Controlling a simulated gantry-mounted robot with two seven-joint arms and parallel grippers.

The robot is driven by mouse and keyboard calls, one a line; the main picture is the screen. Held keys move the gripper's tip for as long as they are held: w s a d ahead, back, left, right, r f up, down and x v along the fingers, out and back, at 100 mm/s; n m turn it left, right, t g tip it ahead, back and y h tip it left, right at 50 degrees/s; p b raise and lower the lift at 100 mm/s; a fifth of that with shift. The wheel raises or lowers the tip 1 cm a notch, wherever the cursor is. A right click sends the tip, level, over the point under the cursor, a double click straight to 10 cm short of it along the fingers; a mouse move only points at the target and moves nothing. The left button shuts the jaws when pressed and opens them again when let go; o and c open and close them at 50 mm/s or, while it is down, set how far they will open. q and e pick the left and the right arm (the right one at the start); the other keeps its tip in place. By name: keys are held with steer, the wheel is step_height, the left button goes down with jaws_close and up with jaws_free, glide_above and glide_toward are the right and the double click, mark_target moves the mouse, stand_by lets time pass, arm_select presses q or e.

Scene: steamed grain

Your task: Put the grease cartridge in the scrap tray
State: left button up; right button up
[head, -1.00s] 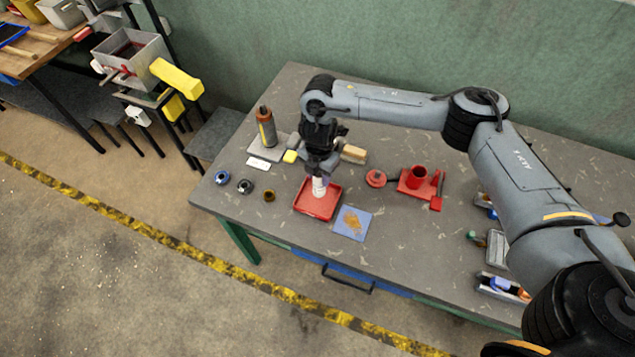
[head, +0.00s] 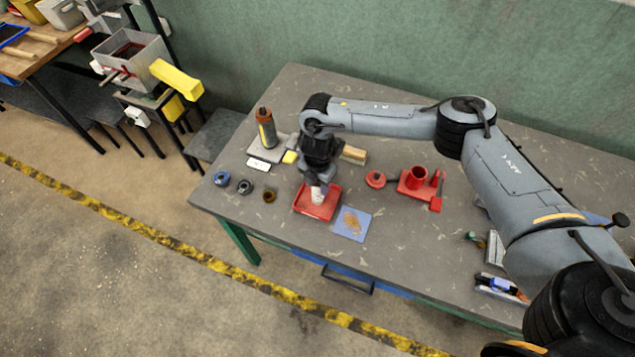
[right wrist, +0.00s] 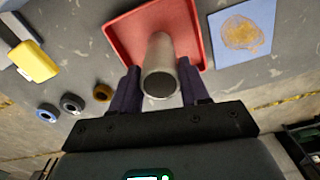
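The grease cartridge (head: 318,195), a pale grey-white cylinder, stands about upright between the fingers of my right gripper (head: 317,184). In the right wrist view the cartridge (right wrist: 160,75) shows its round near end, with a dark finger close against each side. The right gripper (right wrist: 161,88) looks shut on it. The scrap tray (head: 329,209) is a shallow red tray, directly below the gripper. The tray (right wrist: 125,35) also lies behind the cartridge in the wrist view. I cannot tell whether the cartridge's lower end touches the tray floor. My left gripper is not in view.
A blue square with a brown smear (head: 352,223) lies right of the tray. Several small rings (head: 245,186) lie to its left. A grey-orange cylinder (head: 266,128) stands behind on a grey plate. A red holder (head: 418,183) stands to the right. The front table edge is near.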

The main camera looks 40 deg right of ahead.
steer(key=o, duration=0.3)
steer(key=shift+o, duration=0.2)
